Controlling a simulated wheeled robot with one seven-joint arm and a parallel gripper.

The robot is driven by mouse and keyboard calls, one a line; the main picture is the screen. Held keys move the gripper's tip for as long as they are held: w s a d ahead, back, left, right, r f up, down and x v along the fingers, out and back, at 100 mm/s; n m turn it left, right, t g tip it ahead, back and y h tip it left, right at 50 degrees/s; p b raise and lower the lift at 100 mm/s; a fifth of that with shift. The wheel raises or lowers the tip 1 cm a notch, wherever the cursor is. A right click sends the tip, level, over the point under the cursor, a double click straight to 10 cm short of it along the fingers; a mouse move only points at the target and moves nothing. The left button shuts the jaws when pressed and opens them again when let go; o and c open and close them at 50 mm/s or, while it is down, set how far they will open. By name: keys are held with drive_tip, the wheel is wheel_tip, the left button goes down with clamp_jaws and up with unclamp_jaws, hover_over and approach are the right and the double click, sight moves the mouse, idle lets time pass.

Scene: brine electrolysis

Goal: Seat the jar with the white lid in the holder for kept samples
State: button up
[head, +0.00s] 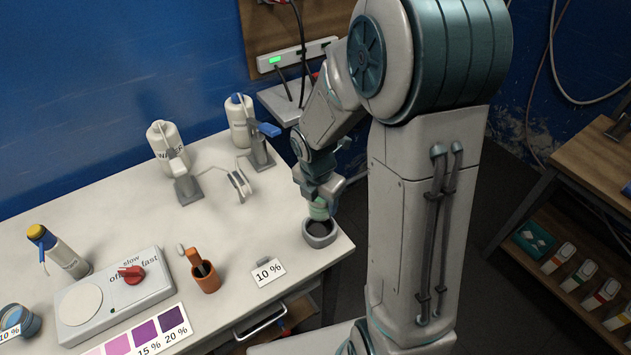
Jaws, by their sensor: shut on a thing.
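My gripper (319,195) points down at the right end of the white table and is shut on a small pale-green jar (319,211). The gripper hides the jar's top, so I cannot see the lid's colour. The jar is directly over a round grey holder (321,240) with a dark opening, near the table's right edge. The jar's lower end meets the opening in the picture; I cannot tell whether it is inside or just above. A small card reading "10 %" (268,272) stands left of the holder.
An orange cup (206,281) and a stirrer plate with a red knob (115,297) stand to the left. White bottles (165,141) and clamp stands are at the back. A blue container (18,322) is at far left. The table between the back stands and the cup is mostly clear.

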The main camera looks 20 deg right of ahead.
sight(320, 212)
drive_tip(key=shift+w+r+n, duration=0.2)
drive_tip(key=shift+n, duration=0.1)
drive_tip(key=shift+d+f, duration=0.1)
drive_tip(key=shift+f, duration=0.05)
drive_tip(key=shift+f+b, duration=1.95)
drive_tip(key=shift+f, duration=0.75)
drive_tip(key=shift+p, duration=0.6)
drive_tip(key=shift+f+b, duration=0.55)
drive_tip(key=shift+f, duration=1)
idle(2.4)
drive_tip(key=shift+r+p, duration=0.2)
drive_tip(key=shift+p, duration=0.1)
